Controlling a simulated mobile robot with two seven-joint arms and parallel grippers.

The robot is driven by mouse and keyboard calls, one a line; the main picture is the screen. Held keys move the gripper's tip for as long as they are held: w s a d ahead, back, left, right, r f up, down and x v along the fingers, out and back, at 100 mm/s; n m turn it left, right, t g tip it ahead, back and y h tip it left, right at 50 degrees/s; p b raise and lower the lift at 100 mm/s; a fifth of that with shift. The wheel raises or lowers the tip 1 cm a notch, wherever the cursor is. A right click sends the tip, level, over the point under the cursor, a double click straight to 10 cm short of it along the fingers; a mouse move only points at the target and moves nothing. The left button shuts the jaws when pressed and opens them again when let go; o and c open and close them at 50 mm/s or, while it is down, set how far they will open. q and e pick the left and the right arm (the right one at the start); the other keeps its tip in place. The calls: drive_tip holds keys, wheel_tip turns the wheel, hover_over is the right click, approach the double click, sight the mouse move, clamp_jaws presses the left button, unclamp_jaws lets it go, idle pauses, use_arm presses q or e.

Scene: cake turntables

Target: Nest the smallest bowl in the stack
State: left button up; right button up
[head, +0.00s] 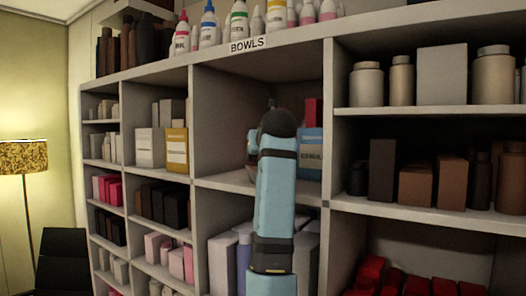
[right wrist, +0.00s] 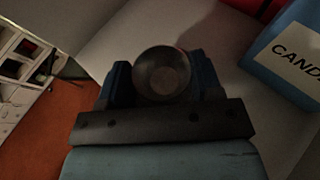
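A small dark round bowl (right wrist: 162,74) with a greyish inside shows in the right wrist view, its opening toward the camera. My right gripper (right wrist: 163,86) has a blue finger on each side of the bowl, and the bowl fills the gap with its rim overlapping the fingers' inner edges. In the head view my right arm reaches up into the compartment under the BOWLS label (head: 247,45), and its dark wrist (head: 277,123) hides most of what is there. No bowl stack can be made out. My left gripper is in neither view.
A blue box (right wrist: 290,50) marked CAND stands right of the gripper; it also shows in the head view (head: 311,150), with a red item behind it. Shelf dividers (head: 328,120) border the compartment. Neighbouring compartments hold boxes and jars (head: 366,84).

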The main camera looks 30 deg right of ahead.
drive_tip(key=o, duration=0.5)
wheel_tip(320, 180, up, 7)
idle(0.7)
drive_tip(key=shift+f, duration=0.1)
